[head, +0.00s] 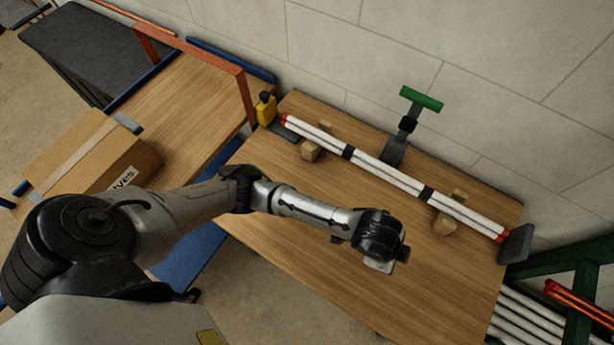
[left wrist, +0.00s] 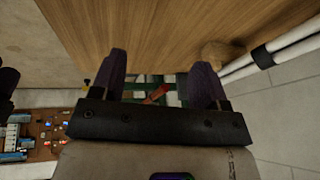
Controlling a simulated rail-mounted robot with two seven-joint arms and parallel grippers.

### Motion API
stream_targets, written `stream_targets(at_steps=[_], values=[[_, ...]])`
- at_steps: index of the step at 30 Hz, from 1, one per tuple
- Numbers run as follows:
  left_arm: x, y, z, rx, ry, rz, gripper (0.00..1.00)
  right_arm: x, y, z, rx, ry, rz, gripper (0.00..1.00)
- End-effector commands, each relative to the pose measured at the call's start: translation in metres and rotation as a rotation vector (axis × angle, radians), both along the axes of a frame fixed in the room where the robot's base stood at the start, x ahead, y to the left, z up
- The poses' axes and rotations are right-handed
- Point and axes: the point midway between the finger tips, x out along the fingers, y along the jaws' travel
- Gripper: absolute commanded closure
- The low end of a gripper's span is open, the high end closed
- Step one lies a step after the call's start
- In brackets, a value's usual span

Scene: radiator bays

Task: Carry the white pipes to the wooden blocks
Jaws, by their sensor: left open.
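A bundle of white pipes (head: 388,177) with red ends and two black bands lies on two wooden blocks, the left block (head: 311,150) and the right block (head: 447,215), along the table's wall side. The pipes (left wrist: 285,50) and a wooden block (left wrist: 222,53) also show in the left wrist view, right of the fingers. My left gripper (head: 383,264) is over the table's near part, apart from the pipes. In the left wrist view its fingers (left wrist: 161,82) are spread with nothing held. More white pipes (head: 525,322) lie at the lower right. My right gripper is out of view.
A green-topped clamp (head: 405,125) stands behind the pipes, and a grey end stop (head: 515,244) by their right end. A yellow bottle (head: 266,109) stands at the left. A green rack (head: 570,270) is at the lower right. A cardboard box (head: 95,150) sits on another bench.

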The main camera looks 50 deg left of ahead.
Motion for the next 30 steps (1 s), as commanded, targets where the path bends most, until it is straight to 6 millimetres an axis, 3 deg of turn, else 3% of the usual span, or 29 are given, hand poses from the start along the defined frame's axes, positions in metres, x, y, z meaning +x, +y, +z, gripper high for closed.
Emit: stream_targets(at_steps=[1,4,8,21,25,30], values=[[-0.014,-0.001,-0.005,-0.055,0.021,0.038,0.32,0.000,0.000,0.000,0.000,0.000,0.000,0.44],[-0.032,0.007,-0.009,-0.142,0.041,0.140,0.32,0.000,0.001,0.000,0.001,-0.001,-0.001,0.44],[-0.055,0.032,-0.019,-0.216,0.066,0.307,0.32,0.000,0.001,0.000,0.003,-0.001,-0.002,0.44],[-0.156,0.168,-0.063,-0.130,0.127,0.850,0.32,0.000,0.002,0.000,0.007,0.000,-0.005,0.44],[-0.176,0.191,-0.067,-0.085,0.132,0.920,0.32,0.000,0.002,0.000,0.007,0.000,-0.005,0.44],[-0.187,0.203,-0.068,-0.057,0.132,0.956,0.32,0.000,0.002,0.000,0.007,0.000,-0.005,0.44]])
